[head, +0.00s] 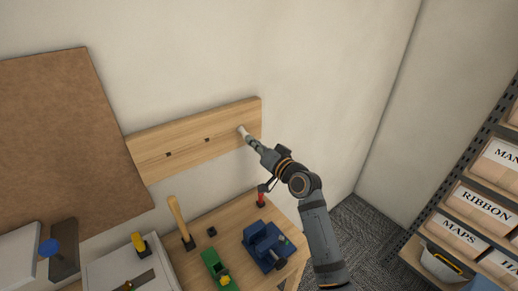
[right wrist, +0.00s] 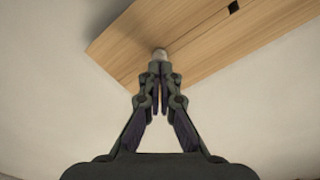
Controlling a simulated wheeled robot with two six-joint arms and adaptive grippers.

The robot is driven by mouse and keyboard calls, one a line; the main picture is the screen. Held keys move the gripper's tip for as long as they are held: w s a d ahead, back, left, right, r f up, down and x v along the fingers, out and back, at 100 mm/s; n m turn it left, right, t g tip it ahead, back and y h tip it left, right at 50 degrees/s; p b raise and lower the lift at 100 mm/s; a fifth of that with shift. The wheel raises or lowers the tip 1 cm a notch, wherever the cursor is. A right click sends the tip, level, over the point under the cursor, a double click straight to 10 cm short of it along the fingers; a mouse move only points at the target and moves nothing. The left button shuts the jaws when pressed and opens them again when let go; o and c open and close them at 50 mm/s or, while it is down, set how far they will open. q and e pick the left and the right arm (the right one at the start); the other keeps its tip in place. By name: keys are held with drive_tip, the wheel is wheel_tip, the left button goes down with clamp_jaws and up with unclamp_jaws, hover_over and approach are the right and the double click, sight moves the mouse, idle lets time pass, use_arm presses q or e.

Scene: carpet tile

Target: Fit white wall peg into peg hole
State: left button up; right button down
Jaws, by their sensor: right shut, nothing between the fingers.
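The white wall peg (head: 241,131) sticks out from the right end of a wooden board (head: 190,148) on the wall. In the right wrist view the peg (right wrist: 160,54) shows as a short pale stub against the board (right wrist: 200,35), just beyond my fingertips. The peg's hole is hidden behind it, so its depth cannot be told. Two dark square holes (head: 207,140) show farther left on the board. My right gripper (head: 253,143) is shut and empty, its tips at the peg's outer end; whether they touch cannot be told. My left gripper is not in view.
Below the board, a wooden bench (head: 212,233) holds a blue vise-like tool (head: 264,246), a green tool (head: 218,270), a wooden-handled tool (head: 178,220) and a red-handled one (head: 261,199). A brown panel (head: 65,140) covers the wall at left. Shelves with labelled boxes (head: 485,207) stand at right.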

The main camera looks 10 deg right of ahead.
drive_tip(key=shift+d, duration=0.1)
drive_tip(key=shift+w, duration=0.4)
idle(0.5)
drive_tip(key=shift+s, duration=0.15)
drive_tip(key=v, duration=1.4)
drive_tip(key=shift+s, duration=0.15)
